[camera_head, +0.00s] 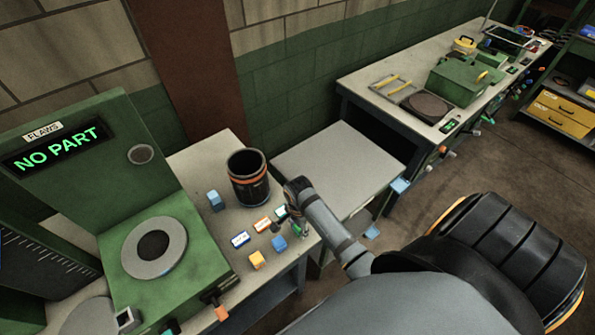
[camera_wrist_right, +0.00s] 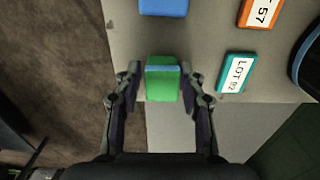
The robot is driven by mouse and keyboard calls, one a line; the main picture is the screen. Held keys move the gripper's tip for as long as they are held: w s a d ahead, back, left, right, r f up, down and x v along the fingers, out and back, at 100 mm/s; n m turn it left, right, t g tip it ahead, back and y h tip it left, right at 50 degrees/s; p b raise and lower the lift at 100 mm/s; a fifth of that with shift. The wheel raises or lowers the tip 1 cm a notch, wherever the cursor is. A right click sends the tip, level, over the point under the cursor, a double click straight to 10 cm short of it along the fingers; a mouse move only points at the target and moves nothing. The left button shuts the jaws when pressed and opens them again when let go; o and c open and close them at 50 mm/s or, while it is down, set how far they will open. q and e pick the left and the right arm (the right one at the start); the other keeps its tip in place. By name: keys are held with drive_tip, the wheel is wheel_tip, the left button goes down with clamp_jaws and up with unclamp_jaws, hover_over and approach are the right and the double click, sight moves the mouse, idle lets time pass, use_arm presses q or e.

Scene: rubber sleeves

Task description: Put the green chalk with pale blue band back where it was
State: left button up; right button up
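The green chalk (camera_wrist_right: 163,84) sits between the fingers of my right gripper (camera_wrist_right: 161,74) in the right wrist view. A thin blue strip shows along its upper edge. The fingers stand on either side of it, with narrow gaps that look open, so the gripper appears open around the chalk. In the head view the chalk (camera_head: 296,229) is a small green patch at the front right of the worktable, partly hidden by my right gripper (camera_head: 290,226). My left gripper is not in view.
Blue (camera_head: 279,243) and yellow (camera_head: 257,259) blocks stand close by. Blue (camera_head: 240,239), orange (camera_head: 263,224) and teal (camera_head: 281,211) lot tags lie beside them. A dark cup (camera_head: 248,180) stands behind. A green machine (camera_head: 190,260) reading NO PART is at left.

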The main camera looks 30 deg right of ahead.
drive_tip(key=shift+o, duration=0.9)
drive_tip(key=shift+w+d+r, duration=0.1)
drive_tip(key=shift+r, duration=0.05)
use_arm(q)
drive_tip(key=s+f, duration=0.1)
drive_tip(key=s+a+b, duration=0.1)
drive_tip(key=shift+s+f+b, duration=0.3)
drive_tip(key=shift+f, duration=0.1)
use_arm(e)
wheel_tip(320, 180, up, 12)
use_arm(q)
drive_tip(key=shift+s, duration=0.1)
